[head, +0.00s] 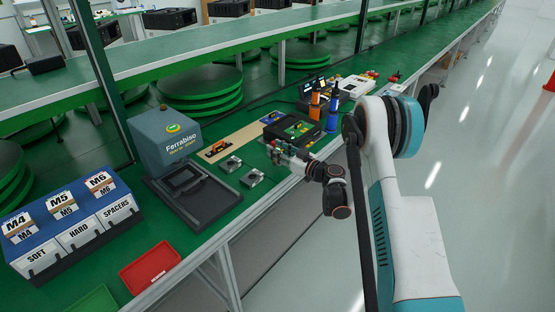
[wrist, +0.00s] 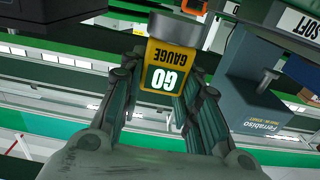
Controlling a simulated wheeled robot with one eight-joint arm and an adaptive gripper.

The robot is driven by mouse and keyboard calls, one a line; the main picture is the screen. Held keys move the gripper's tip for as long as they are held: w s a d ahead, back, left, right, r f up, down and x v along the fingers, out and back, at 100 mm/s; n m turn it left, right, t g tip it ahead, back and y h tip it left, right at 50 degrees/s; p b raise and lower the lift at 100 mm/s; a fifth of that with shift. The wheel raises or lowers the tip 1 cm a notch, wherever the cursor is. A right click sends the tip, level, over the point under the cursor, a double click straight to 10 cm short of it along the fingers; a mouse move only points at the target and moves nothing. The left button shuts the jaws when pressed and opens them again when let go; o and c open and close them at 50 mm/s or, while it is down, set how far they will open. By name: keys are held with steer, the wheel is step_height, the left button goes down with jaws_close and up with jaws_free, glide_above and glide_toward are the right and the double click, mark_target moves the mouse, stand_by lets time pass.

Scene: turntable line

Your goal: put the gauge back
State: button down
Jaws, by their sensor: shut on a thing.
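A yellow gauge (wrist: 172,57) with a green and white "GO" label is held between the fingers of my gripper (wrist: 163,88) in the wrist view. Its label reads upside down there, and a grey metal end extends beyond the yellow part. In the head view my gripper (head: 278,152) is over the green bench, near the front edge of the black tray; the held gauge is too small to make out clearly. An orange and black tool (head: 216,149), possibly another gauge, lies on a tan board (head: 241,138) left of my gripper.
Two small metal blocks (head: 230,163) (head: 253,178) sit on the bench left of my gripper. A grey Ferrabiso machine (head: 167,134) stands further left. Orange (head: 314,105) and blue (head: 332,112) upright tools stand behind my gripper. A red tray (head: 150,267) lies near the front edge.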

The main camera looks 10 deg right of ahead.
steer(key=shift+f+b, duration=0.45)
steer(key=shift+f, duration=1.1)
steer(key=shift+f, duration=0.15)
steer(key=c, duration=1.2)
jaws_free()
